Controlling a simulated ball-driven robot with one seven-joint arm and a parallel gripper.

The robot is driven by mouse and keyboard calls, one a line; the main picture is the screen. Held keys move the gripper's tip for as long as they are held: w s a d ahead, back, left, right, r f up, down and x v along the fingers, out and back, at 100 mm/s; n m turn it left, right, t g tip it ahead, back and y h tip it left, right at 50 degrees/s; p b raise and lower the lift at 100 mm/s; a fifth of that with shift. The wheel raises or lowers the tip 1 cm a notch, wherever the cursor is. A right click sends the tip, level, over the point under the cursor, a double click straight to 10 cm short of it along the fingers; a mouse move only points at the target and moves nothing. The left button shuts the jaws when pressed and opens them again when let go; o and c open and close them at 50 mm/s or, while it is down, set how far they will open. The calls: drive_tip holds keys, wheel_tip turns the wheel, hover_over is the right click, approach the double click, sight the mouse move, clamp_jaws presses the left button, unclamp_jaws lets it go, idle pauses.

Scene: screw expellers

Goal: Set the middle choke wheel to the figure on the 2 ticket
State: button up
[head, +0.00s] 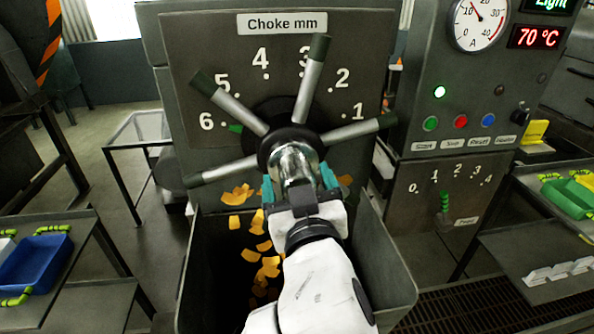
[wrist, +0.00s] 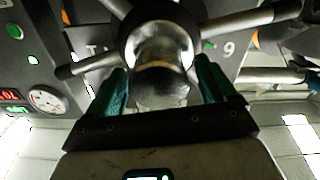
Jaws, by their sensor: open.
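The choke wheel (head: 272,122) has a black hub ring, a shiny metal centre and several dark-tipped spokes. It stands on a grey plate (head: 186,45) labelled "Choke mm" with figures 1 to 6. A green pointer (head: 235,128) at the hub's left points close to 6. My gripper (head: 300,182) is in front of the hub, its teal fingers apart on either side of the metal centre. The wrist view shows the centre (wrist: 160,50) between the fingers (wrist: 160,85); I cannot tell whether they touch it. I see no ticket with a readable 2.
Orange flakes (head: 268,265) lie in an open bin (head: 385,270) below the wheel. A control panel (head: 460,90) with gauge, buttons and a 70 °C display stands right. A 0–4 lever scale (head: 410,188) is beneath it. Side tables hold a blue tray (head: 35,262) and a green tray (head: 568,200).

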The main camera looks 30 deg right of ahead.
drive_tip(key=shift+w+d, duration=0.15)
drive_tip(key=shift+w, duration=0.3)
drive_tip(key=c, duration=1.5)
drive_tip(key=shift+o, duration=0.2)
